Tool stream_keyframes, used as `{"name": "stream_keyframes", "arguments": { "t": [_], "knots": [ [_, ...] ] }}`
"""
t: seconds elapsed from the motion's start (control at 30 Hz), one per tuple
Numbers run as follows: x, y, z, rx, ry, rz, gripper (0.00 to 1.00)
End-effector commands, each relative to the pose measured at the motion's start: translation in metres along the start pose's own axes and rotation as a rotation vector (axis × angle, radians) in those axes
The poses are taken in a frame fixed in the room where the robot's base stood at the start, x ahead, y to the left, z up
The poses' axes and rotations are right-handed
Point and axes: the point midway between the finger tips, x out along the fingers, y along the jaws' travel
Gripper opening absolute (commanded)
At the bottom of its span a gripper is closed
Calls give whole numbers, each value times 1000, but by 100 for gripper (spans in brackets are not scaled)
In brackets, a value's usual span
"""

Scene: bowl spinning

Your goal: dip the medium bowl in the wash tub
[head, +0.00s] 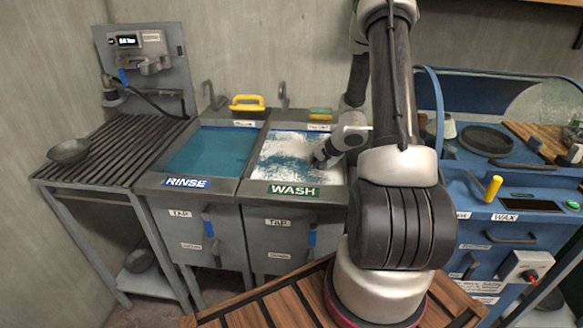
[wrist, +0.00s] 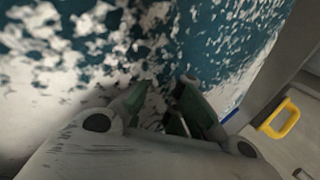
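The wash tub (head: 268,188) is the right basin of the sink, labelled WASH, with white foam over blue-green water. My gripper (head: 322,157) reaches in from the right, low over the tub's right side. In the wrist view, my gripper's dark green fingers (wrist: 164,106) point at the foamy water (wrist: 215,45), with their tips close to its surface. I see no bowl between them, and whether they close on something under the foam I cannot tell. A grey bowl (head: 69,151) sits on the drain rack at left; another bowl (head: 139,260) sits on the shelf below. Neither is identifiable as the medium one.
The rinse tub (head: 205,150) with clear teal water adjoins on the left. A yellow-handled tool (head: 247,103) and a green and yellow sponge (head: 320,113) lie along the back ledge. Taps rise behind the tubs. A blue wax station (head: 500,215) stands at right.

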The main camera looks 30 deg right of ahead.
Motion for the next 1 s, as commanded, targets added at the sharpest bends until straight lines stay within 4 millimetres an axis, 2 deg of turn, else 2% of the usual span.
{"name": "stream_keyframes", "arguments": {
  "t": [0.37, 1.0],
  "knots": [
    [3, -5, -9, -1, 0, 0, 0],
    [-1, 0, 2, 0, 0, -1, 0]
  ]
}}
